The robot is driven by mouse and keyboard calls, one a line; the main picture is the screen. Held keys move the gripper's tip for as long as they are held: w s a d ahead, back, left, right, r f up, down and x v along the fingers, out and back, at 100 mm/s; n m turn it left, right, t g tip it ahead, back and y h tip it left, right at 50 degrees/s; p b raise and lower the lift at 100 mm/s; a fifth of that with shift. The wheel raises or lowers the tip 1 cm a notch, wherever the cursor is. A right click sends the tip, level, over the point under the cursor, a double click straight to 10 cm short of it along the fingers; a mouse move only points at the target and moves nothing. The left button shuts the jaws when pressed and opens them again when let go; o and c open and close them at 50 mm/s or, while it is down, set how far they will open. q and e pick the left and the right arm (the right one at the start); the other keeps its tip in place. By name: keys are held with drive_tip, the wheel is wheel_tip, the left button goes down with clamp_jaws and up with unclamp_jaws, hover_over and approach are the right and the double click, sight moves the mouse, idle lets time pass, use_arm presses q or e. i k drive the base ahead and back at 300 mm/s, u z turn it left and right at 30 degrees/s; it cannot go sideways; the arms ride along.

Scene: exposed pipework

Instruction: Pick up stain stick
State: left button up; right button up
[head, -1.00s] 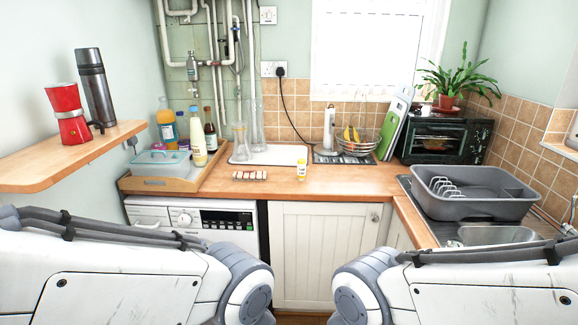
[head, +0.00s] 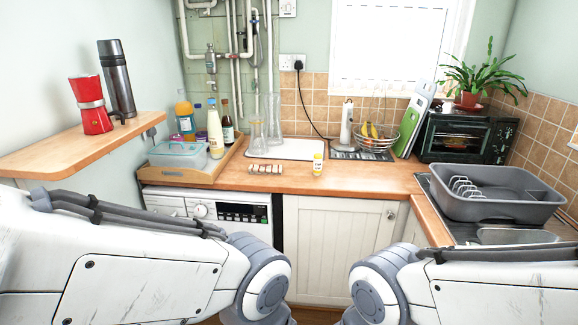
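A row of small blocks (head: 265,169) lies left of the container. Behind are a white tray (head: 300,149) and glass vases. A wooden tray (head: 180,178) with bottles stands left, a grey dish rack (head: 497,205) right. The wooden shelf (head: 50,154) juts out at left.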

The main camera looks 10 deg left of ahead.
sight(317, 158)
drive_tip(key=i, duration=2.25)
drive_tip(key=u, duration=0.55)
